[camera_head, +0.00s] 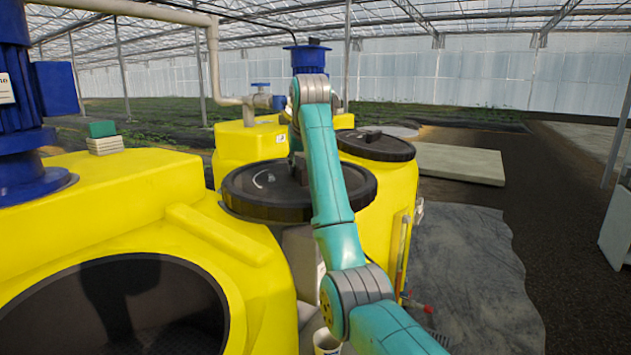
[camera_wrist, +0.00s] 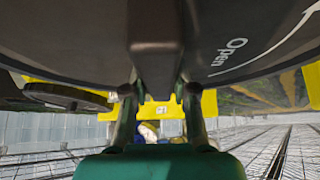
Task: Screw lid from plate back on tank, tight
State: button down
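The black round lid (camera_head: 262,192) is level beside the yellow tanks, in the middle of the head view. It fills the top of the wrist view (camera_wrist: 240,35), with "Open" and a curved arrow on it. My gripper (camera_head: 297,170) is above the lid, partly hidden by my arm. In the wrist view its fingers (camera_wrist: 157,90) stand on both sides of the lid's raised grip bar, closed on it. The near yellow tank (camera_head: 225,240) has a wide open dark mouth (camera_head: 115,305) at the lower left. No plate is clearly seen under the lid.
A second tank behind carries its own black lid (camera_head: 375,145). A blue motor (camera_head: 20,100) stands on the near tank at left. A green-and-white block (camera_head: 104,138) sits on that tank. A pale slab (camera_head: 460,163) and grey ground sheet (camera_head: 470,270) lie at right.

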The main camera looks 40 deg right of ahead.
jog(key=shift+r, duration=2.6)
